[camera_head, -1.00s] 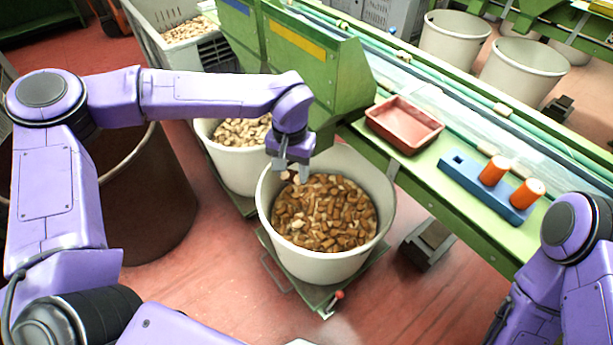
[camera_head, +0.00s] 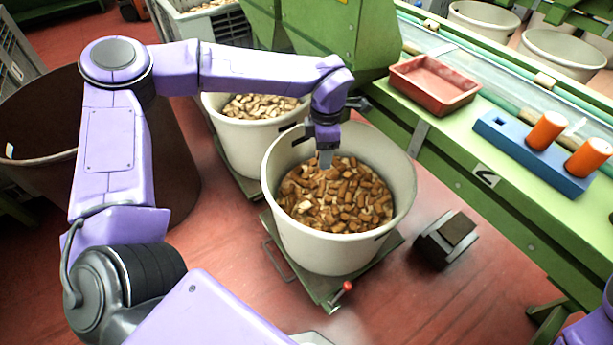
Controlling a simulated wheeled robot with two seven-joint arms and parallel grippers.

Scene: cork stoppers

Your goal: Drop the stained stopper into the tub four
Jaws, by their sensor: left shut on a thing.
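My left gripper (camera_head: 326,159) is inside the mouth of a cream tub (camera_head: 283,228), at the surface of its brown and tan cork stoppers (camera_head: 337,200). It points down and is shut on a stopper, which the fingers and the stoppers around it hide; I cannot tell whether it is stained. A second cream tub (camera_head: 236,150) with paler stoppers stands behind and to the left. No number four is readable on any tub. My right gripper is out of view; only a bit of my right arm shows at the lower right edge.
A large dark brown tub (camera_head: 165,175) stands at left. A green bench at right carries a red tray (camera_head: 433,84) and a blue block (camera_head: 520,150) with orange cylinders. A label with a 2 (camera_head: 487,175) is on the bench's edge. More cream tubs (camera_head: 563,62) stand far right.

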